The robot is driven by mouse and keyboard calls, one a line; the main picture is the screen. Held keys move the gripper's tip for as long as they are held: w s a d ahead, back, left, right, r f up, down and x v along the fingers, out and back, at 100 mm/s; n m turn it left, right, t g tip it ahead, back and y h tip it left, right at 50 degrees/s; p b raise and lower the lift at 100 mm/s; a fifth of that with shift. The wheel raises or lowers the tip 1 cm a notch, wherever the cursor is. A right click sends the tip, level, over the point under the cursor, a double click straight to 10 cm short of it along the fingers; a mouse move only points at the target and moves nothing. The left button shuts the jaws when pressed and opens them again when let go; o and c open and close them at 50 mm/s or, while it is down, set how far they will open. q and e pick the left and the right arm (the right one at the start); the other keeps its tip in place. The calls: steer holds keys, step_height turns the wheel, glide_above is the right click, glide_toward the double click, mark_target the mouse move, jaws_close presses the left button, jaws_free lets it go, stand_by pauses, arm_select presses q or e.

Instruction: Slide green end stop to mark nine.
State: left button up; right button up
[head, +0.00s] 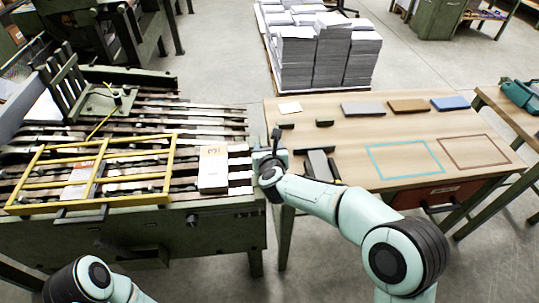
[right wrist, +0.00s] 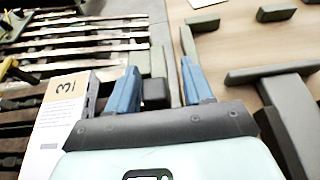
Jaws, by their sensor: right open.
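A grey-green block that looks like the green end stop (right wrist: 157,62) shows in the right wrist view, at the right end of the slatted bed (head: 235,143). My right gripper (right wrist: 160,84) is open, with its two blue fingers on either side of the block and a dark part below it. I cannot tell whether the fingers touch it. In the head view my right gripper (head: 268,152) is at the bed's right edge and hides the block. No mark nine can be read. My left arm shows only at the bottom left; its gripper is out of view.
A pale block marked 3 (head: 213,168) stands on the bed just left of my right gripper. A yellow frame (head: 120,155) lies further left. The wooden table (head: 350,128) at right holds small dark green blocks (head: 324,123), a grey bracket (head: 318,165) and coloured slabs.

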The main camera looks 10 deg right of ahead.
arm_select(q)
steer(key=shift+s+d+r+p, duration=0.4)
steer(key=shift+s+r+p, duration=0.1)
steer(key=shift+s, duration=0.2)
arm_select(e)
steer(key=v, duration=1.2)
steer(key=shift+s+r, duration=0.2)
steer(key=shift+s, duration=0.05)
arm_select(q)
steer(key=shift+g, duration=0.3)
